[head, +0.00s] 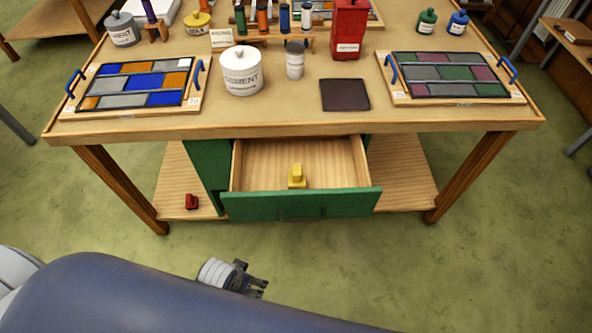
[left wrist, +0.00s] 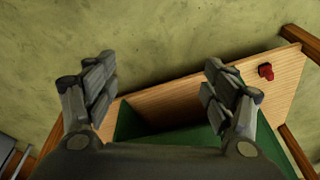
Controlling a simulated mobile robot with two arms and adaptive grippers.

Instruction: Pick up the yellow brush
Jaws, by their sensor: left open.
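The yellow brush (head: 297,177) is a small yellow block-like piece lying in the open drawer (head: 255,160) under the table, near the drawer's front. The drawer has a green front (head: 300,205) and a bare wooden inside. My left gripper (head: 258,283) is low in front of the table, below and left of the drawer front, apart from the brush. In the left wrist view my left gripper (left wrist: 158,90) has its two fingers wide apart with nothing between them. The brush does not show in that view. My right gripper does not show.
A red piece (head: 192,202) lies on the lower shelf (head: 172,180), left of the green cabinet; it also shows in the left wrist view (left wrist: 266,71). The tabletop (head: 300,120) holds two glass panels, a white cement pot (head: 242,71) and several bottles. The floor before the drawer is clear.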

